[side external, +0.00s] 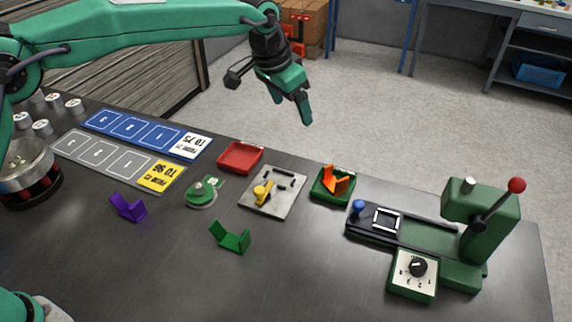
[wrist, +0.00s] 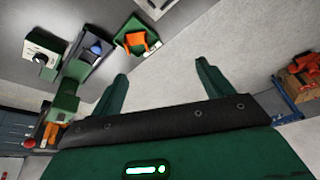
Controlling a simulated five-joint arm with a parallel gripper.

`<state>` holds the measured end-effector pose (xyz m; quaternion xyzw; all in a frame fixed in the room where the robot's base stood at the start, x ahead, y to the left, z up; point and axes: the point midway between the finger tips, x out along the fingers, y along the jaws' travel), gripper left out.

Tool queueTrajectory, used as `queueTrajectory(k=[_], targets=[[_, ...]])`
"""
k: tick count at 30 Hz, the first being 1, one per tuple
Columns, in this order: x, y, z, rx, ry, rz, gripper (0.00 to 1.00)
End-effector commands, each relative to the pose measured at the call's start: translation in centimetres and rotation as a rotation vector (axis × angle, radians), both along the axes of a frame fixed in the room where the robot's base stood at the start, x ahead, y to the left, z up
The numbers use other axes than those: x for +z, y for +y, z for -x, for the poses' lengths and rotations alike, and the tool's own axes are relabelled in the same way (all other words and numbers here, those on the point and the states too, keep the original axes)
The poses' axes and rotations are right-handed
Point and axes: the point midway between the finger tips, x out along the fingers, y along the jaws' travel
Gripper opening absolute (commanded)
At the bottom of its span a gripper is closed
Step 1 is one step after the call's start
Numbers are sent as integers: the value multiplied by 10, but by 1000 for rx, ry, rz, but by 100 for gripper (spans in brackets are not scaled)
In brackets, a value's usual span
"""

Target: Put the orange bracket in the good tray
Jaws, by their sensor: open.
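The orange bracket (side external: 336,181) sits in the green tray (side external: 322,197), leaning on it at an angle. In the wrist view the orange bracket (wrist: 137,41) also shows in the green tray (wrist: 122,33), at the upper left. My gripper (side external: 304,112) is high above and behind the table, clear of the tray and the bracket. In the wrist view its two fingers (wrist: 160,84) stand wide apart with nothing between them. No label that I can read marks the green tray.
A red tray (side external: 240,157), a grey fixture plate (side external: 272,192), a purple bracket (side external: 128,207) and a green bracket (side external: 230,236) are on the dark table. A green lever press (side external: 482,226) stands at the right. The front middle of the table is clear.

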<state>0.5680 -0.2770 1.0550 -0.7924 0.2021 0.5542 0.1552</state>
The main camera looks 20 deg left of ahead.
Motion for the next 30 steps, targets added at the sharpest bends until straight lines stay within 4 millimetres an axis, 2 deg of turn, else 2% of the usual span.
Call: queueTrajectory(k=[1,6,15,21,30], targets=[[12,14,6,18,-6,4,79],[40,55,29,71,-19,12,79],[75,121,82,163,-43,25,79],[88,161,125,225,-59,32,79],[89,212,195,318,-83,44,79]])
